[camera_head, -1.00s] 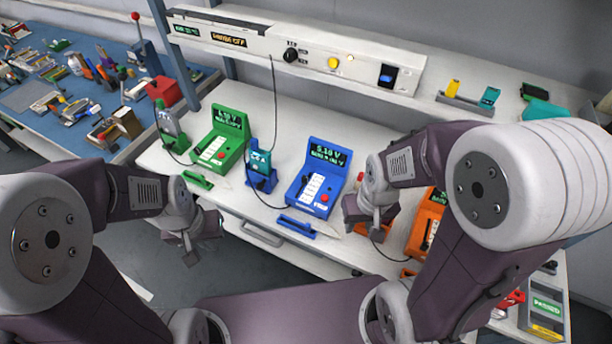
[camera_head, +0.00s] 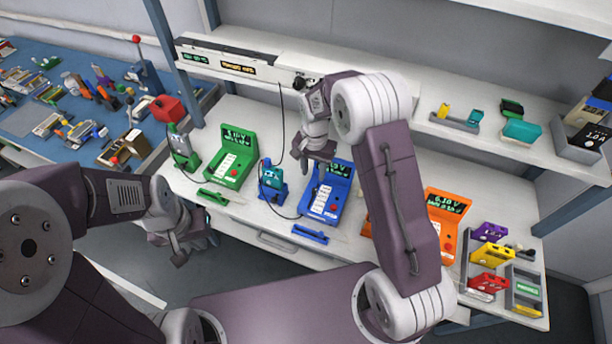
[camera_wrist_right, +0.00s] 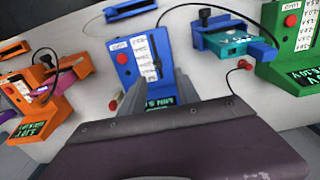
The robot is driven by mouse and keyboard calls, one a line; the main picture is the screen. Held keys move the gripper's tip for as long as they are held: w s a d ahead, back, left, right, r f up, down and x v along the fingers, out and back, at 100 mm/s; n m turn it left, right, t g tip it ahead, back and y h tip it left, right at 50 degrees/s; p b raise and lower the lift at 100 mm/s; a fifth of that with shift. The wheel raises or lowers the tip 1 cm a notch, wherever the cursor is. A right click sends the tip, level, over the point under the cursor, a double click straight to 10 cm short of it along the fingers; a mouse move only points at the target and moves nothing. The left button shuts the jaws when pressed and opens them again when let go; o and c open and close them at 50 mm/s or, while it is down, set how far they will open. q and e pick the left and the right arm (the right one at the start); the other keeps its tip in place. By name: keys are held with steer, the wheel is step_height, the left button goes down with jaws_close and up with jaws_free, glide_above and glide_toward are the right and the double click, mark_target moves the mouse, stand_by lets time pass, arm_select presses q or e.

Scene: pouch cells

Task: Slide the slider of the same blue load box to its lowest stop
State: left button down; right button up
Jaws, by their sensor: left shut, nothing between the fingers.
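The blue load box (camera_head: 334,207) stands on the white bench, with a lit display at its back, a white scale label and a red button. In the right wrist view it (camera_wrist_right: 131,70) appears upside down, and its black slider (camera_wrist_right: 157,64) sits toward the display end of its slot. My right gripper (camera_head: 321,170) is above the back part of this box, hiding part of the display. In the wrist view its grey fingers stand apart, with nothing between them. My left gripper (camera_head: 180,256) is shut and empty, low in front of the bench.
A green load box (camera_head: 232,160) and a blue cell holder (camera_head: 272,182) stand left of it. An orange load box (camera_head: 446,215) stands on the right, partly behind my right arm. A cable runs beside the blue box. A shelf unit (camera_head: 240,62) overhangs the back.

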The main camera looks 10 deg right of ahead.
mark_target(315, 189)
steer(key=f, duration=0.6)
steer(key=f+p, duration=0.1)
steer(key=f, duration=0.2)
steer(key=shift+s+d, duration=0.15)
steer(key=shift+d, duration=0.2)
jaws_close()
steer(key=shift+r, duration=0.1)
stand_by(0.9)
